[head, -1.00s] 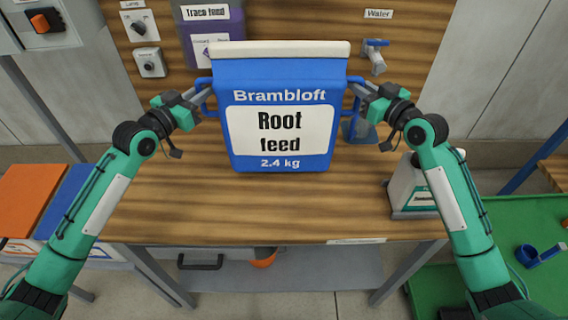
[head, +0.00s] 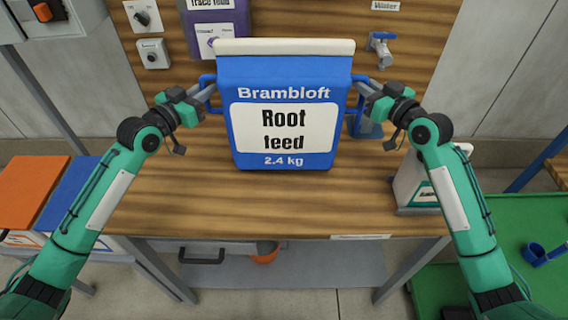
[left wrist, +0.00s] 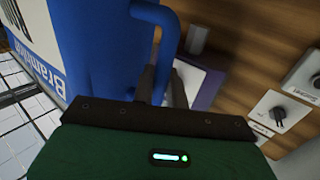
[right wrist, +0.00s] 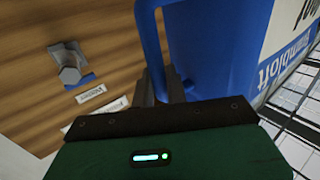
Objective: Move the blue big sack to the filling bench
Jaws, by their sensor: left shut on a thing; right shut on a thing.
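The blue big sack (head: 285,105) has a white folded top and a label reading Brambloft Root feed 2.4 kg. It is upright in front of the wooden bench (head: 200,205), the filling bench by its look. I cannot tell whether its base touches the bench top. My left gripper (head: 208,92) is shut on the sack's left side handle, and this blue handle also shows in the left wrist view (left wrist: 168,45). My right gripper (head: 363,88) is shut on the right side handle, seen in the right wrist view (right wrist: 152,50).
A purple Trace feed pack (head: 215,22) stands behind the sack. A water tap (head: 381,48) and a dial (head: 142,18) are on the back board. A white container (head: 413,182) stands at the bench's right, partly behind my right arm. The bench front is clear.

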